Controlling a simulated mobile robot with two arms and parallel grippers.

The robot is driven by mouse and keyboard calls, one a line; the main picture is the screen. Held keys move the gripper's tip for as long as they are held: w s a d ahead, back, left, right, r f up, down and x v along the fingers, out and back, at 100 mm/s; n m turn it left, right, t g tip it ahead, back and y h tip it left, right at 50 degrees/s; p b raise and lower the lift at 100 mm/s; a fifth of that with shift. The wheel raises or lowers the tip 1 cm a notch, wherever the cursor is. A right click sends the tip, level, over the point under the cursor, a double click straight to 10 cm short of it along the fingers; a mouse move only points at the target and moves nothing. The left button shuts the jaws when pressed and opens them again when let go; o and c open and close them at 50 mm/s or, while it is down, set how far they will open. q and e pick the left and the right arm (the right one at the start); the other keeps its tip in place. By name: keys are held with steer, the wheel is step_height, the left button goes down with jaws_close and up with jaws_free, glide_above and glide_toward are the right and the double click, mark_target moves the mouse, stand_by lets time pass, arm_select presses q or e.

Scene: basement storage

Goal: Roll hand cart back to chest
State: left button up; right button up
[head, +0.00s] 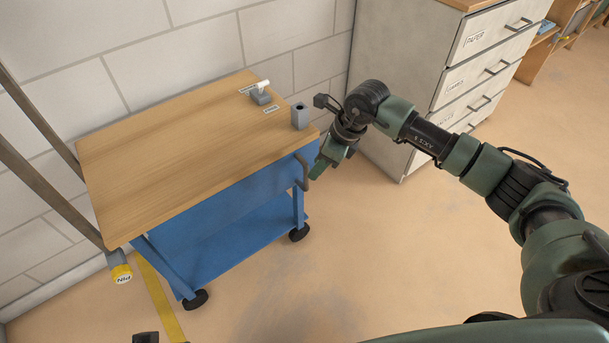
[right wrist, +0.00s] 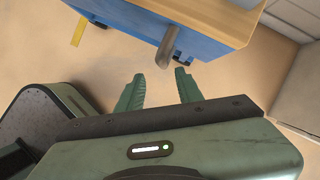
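The hand cart has a wooden top (head: 165,150) and a blue frame with a lower shelf (head: 235,240); it stands against the block wall in the head view. A grey bar handle (head: 304,175) sticks out at its right end. The chest (head: 400,75), pale with labelled drawers, stands to the right of the cart, with floor between them. My right gripper (head: 325,167) is beside the handle. In the right wrist view its fingers (right wrist: 160,78) are apart and empty, with the handle (right wrist: 170,47) just beyond the tips.
A small grey holder with a white piece (head: 261,94) and a grey block (head: 299,116) stand on the cart top. Yellow tape (head: 160,300) marks the floor. Floor right of the cart is clear.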

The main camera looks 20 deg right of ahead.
mark_target(306, 187)
steer(key=x, duration=0.2)
steer(key=b+x, duration=0.1)
steer(key=x, duration=0.3)
steer(key=shift+w+a+f+b, duration=0.2)
steer(key=shift+w+f+b, duration=0.1)
steer(key=shift+w, duration=0.1)
steer(key=shift+w+a+f, duration=0.1)
steer(key=shift+a+f, duration=0.05)
steer(key=shift+f, duration=0.3)
arm_select(q)
steer(key=shift+w+d+f+t, duration=0.2)
steer(key=shift+w+f, duration=0.1)
steer(key=shift+w, duration=0.25)
steer(key=shift+w+d+f+t, duration=0.1)
steer(key=shift+w+f+t, duration=0.15)
steer(key=shift+w, duration=0.3)
arm_select(e)
jaws_close()
